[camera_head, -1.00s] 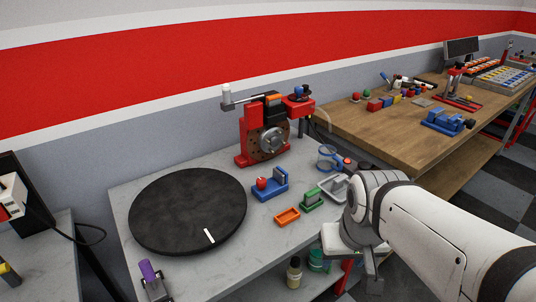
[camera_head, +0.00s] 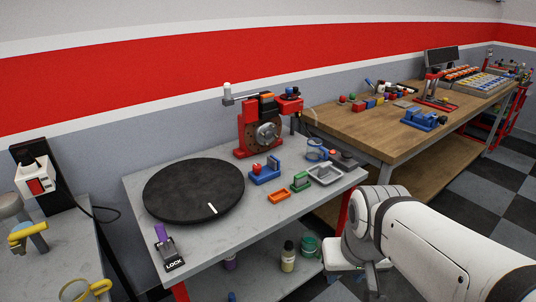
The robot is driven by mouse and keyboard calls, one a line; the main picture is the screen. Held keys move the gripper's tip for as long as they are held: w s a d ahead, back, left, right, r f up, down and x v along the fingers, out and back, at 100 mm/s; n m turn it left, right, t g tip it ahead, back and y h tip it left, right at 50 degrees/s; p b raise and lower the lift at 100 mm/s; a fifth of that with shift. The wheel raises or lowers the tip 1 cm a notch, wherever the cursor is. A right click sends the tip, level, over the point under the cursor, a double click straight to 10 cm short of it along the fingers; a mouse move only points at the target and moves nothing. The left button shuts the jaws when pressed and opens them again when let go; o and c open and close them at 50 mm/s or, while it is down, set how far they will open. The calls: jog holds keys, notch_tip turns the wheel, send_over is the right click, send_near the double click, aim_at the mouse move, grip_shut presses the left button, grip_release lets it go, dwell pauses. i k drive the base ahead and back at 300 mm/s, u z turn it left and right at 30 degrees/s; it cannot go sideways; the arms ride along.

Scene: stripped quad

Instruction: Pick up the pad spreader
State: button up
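I cannot tell for certain which small tool is the pad spreader. A blue tool with a red knob (camera_head: 265,170) stands on the grey bench (camera_head: 225,240), and a small green tool (camera_head: 300,182) stands to its right. A purple-handled piece (camera_head: 163,243) on a plate marked LOCK is at the bench's front left. My gripper (camera_head: 371,283) hangs at the lower right, off the bench's front right side and apart from these tools. Its fingers are mostly hidden by my arm and angle, so its opening does not show.
A black round turntable (camera_head: 190,190) fills the bench's left. A red fixture with a disc (camera_head: 262,125) stands behind. An orange tray (camera_head: 279,196) and a grey tray (camera_head: 324,174) lie near the right edge. A wooden bench (camera_head: 375,130) is at right; checkered floor is open.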

aim_at(267, 173)
jog(key=z, duration=0.05)
jog(key=i, duration=1.15)
jog(key=u, duration=0.45)
